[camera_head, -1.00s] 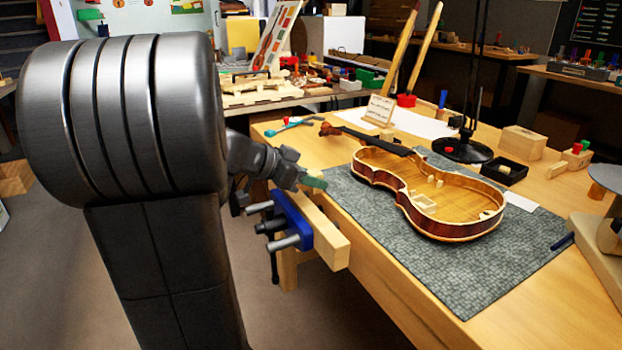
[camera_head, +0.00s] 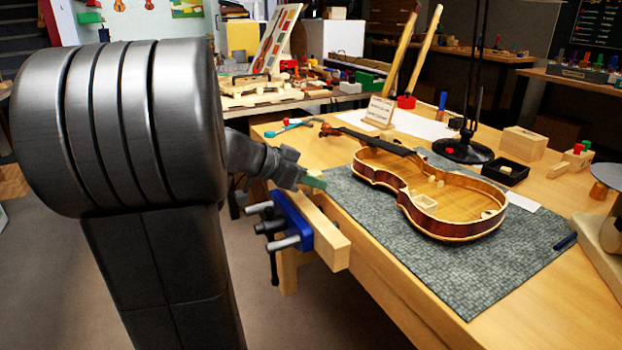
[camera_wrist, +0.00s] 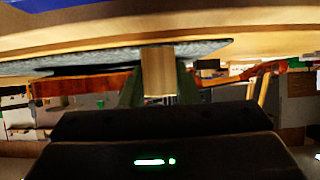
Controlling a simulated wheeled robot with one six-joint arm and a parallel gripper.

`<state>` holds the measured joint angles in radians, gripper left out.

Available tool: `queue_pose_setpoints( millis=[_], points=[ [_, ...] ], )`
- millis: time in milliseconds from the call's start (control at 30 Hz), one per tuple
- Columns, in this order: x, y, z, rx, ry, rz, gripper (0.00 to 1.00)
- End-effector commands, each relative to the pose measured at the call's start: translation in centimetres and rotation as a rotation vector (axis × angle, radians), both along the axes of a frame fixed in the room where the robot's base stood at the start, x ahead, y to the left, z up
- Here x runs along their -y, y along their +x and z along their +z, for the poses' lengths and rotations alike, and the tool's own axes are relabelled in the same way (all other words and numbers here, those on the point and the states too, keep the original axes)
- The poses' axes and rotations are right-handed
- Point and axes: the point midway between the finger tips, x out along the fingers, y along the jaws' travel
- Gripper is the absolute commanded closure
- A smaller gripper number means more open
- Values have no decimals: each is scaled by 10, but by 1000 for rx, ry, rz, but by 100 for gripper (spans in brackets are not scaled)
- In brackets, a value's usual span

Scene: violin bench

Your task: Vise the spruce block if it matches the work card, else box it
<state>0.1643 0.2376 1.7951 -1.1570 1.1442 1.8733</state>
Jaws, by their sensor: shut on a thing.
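My gripper (camera_wrist: 160,88) has green fingers and is shut on a pale wooden block (camera_wrist: 158,72), seen between the fingers in the wrist view. In the head view my gripper (camera_head: 313,183) is over the bench's left edge, just above the vise; the block cannot be made out there. The vise (camera_head: 292,222) has blue and pale wood parts and is fixed to the bench's side. A small card (camera_head: 380,110) with dark lines of writing stands at the back of the bench; I cannot read it. A black open box (camera_head: 505,171) sits at the right.
A violin body (camera_head: 430,195) lies open on a grey mat (camera_head: 480,282) right of my gripper. Bare bench shows along the front edge.

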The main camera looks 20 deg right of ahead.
Motion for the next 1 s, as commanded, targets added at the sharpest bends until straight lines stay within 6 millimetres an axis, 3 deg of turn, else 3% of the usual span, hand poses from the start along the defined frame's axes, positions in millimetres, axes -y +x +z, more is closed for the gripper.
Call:
queue_pose_setpoints(
  millis=[1000],
  points=[
    [0, 0, -7, 0, 0, 0, 96]
  ],
)
